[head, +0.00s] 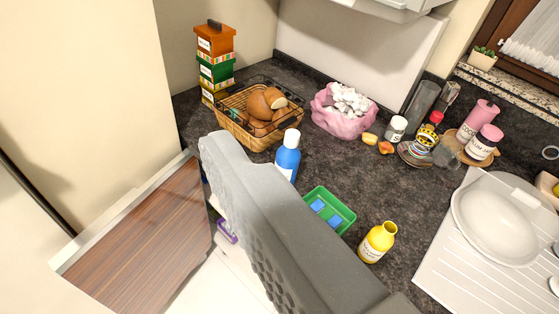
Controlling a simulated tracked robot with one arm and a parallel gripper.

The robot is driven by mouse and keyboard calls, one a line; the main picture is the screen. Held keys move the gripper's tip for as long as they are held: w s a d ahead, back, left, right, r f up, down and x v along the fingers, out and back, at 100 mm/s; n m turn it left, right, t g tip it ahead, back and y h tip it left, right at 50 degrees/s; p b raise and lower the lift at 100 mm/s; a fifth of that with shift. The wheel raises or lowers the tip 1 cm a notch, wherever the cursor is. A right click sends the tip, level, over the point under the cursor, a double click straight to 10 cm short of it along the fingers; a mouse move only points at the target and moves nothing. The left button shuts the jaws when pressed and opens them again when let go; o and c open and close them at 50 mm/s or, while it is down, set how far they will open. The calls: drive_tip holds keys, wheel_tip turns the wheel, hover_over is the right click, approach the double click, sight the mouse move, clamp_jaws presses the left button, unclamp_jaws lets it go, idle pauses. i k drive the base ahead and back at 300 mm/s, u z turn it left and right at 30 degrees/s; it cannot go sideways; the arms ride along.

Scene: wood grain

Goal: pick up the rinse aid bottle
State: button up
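A blue bottle with a white cap (288,157) stands upright on the dark counter, just behind the grey gripper part. Its lower part is hidden. A yellow bottle (377,242) with a white label stands at the front of the counter, right of my gripper. I cannot read either label, so which one is rinse aid is not certain. My gripper (222,160) shows as a large grey form with a dimpled face, reaching from the bottom edge up to the left. It looks close to the camera. Its opening is not visible, and no held thing shows.
A green tray (348,213) with blue tablets lies between the bottles. Behind are a bread basket (240,126), stacked boxes (217,65), a pink bag (340,127) and several jars. A white sink (490,260) is at right. A wooden surface (140,235) is at left.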

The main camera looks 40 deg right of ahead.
sight(288, 160)
drive_tip(key=z, duration=1.85)
drive_tip(key=k, duration=0.5)
drive_tip(key=u, duration=1.7)
drive_tip(key=i, duration=1)
